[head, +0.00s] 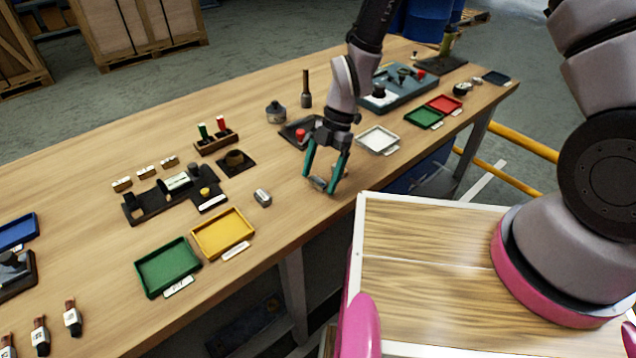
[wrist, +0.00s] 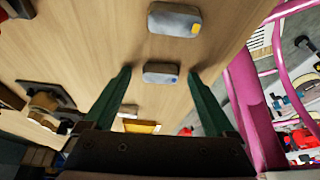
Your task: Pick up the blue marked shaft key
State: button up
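The blue marked shaft key (wrist: 161,73) is a small grey rounded block with a blue spot at its right end. It lies on the wooden bench, between the fingertips in the wrist view, with gaps on both sides. My gripper (wrist: 159,75) has two teal fingers and is open and empty. In the head view my gripper (head: 321,186) points down at the bench near its front edge, with a grey key (head: 318,183) between the fingers. I cannot tell how far the tips are above the bench.
A similar key with a yellow mark (wrist: 175,18) lies just beyond in the wrist view. Another grey key (head: 262,198) lies to the left in the head view. A yellow tray (head: 223,233) and a white tray (head: 378,139) stand on either side.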

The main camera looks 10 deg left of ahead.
grip_shut()
jog(key=shift+r, duration=0.15)
